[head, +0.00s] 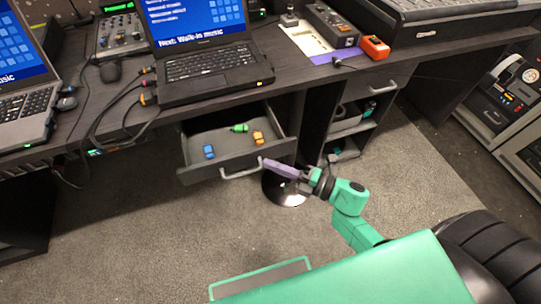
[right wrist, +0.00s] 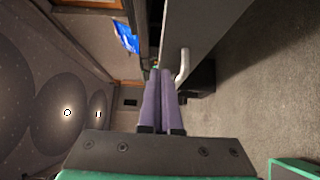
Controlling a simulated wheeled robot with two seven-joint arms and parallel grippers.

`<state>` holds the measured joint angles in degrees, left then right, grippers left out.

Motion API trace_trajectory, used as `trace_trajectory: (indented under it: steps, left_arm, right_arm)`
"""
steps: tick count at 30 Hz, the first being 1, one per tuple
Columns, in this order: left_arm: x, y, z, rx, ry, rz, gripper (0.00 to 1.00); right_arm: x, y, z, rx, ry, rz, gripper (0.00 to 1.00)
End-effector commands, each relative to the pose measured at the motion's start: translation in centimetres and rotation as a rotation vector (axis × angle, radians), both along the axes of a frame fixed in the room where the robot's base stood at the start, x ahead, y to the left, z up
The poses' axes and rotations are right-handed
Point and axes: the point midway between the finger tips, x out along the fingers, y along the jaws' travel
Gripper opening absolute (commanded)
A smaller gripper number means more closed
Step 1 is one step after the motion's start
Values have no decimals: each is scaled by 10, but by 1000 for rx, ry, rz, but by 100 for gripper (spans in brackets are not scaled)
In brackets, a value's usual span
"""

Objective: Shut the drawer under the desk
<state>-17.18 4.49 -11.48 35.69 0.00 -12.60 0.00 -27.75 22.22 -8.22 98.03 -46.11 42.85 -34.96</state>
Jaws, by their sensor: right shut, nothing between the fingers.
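The drawer (head: 205,171) under the desk is pulled open, and its inside shows from above. It holds a blue item (head: 208,151), a green item (head: 239,128) and an orange item (head: 258,137). A grey bar handle (head: 242,174) is on its front; the handle also shows in the right wrist view (right wrist: 183,66). My right gripper (head: 264,163) has purple fingers, shut and empty, with the tips close to the right end of the handle. In the right wrist view the fingers (right wrist: 160,73) lie just left of the handle; I cannot tell if they touch. My left gripper is not in view.
The desk (head: 283,72) carries a laptop (head: 208,65), cables, a small orange-fronted device (head: 375,47) and a mixing console. Open shelves (head: 350,125) stand right of the drawer. A round stool base (head: 285,192) is on the floor below.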

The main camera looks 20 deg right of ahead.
Motion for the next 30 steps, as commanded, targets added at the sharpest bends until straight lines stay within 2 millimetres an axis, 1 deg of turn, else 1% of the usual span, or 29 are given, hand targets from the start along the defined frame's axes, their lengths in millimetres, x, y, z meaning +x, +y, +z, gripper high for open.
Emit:
trace_trajectory:
  steps: [1, 3, 6, 20, 23, 26, 27, 30]
  left_arm:
    - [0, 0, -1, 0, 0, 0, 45]
    - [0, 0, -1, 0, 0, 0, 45]
    - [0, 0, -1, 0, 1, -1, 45]
    - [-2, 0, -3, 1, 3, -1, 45]
    - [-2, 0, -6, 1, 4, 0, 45]
    - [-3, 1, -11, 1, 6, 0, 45]
    - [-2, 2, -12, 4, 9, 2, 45]
    - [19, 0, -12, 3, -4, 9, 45]
  right_arm:
    - [10, -1, 1, -3, -5, -1, 0]
    - [20, 0, 0, -3, -3, -1, 0]
    - [28, 0, 0, -3, -2, -1, 0]
    - [32, 0, -1, -1, 0, -1, 0]
    - [38, 1, -1, -2, -2, -1, 0]
    - [49, 1, -2, -3, -2, -2, 0]
    - [54, 1, -2, -3, -3, -1, 0]
    - [70, 2, -3, -2, -4, -1, 0]
